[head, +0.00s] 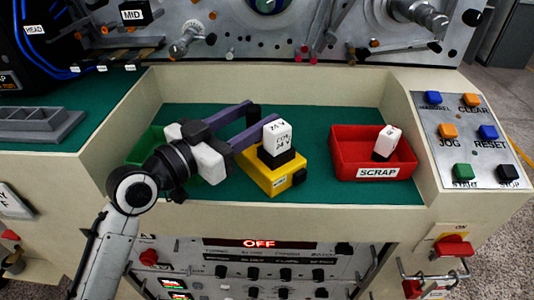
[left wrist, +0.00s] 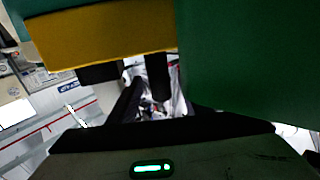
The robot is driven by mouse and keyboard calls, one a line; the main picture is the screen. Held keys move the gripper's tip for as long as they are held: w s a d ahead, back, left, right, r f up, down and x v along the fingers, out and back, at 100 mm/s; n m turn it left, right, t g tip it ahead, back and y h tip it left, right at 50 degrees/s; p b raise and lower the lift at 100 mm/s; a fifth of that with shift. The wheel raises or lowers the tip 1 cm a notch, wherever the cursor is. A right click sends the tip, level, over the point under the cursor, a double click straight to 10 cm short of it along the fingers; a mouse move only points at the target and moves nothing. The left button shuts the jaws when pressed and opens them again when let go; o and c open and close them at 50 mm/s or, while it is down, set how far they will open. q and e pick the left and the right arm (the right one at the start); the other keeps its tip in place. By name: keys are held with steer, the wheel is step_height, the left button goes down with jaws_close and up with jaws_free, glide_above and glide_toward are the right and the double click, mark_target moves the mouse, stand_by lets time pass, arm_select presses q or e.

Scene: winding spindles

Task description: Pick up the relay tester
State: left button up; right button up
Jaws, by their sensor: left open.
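The yellow box, which looks like the relay tester (head: 272,173), sits on the green work surface near the middle in the head view. A white lettered relay (head: 278,136) stands in a black socket on its top. My left gripper (head: 256,122) reaches in from the left. Its two purple fingers are apart, at the box's upper left beside the white relay. I cannot tell whether they touch it. In the left wrist view a yellow face of the box (left wrist: 105,38) fills the upper left, close to the dark fingers. My right gripper is not in view.
A red SCRAP bin (head: 343,155) holds another white relay (head: 387,142) on the right. A green bin (head: 148,147) at the left is partly hidden by my arm. A button panel (head: 456,133) stands at the far right. Cream walls edge the recess.

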arm_select(q)
steer(key=shift+w+d, duration=0.1)
steer(key=shift+w, duration=0.05)
jaws_close()
step_height(320, 180, up, 10)
steer(key=shift+r+p, duration=0.1)
steer(key=shift+p, duration=0.55)
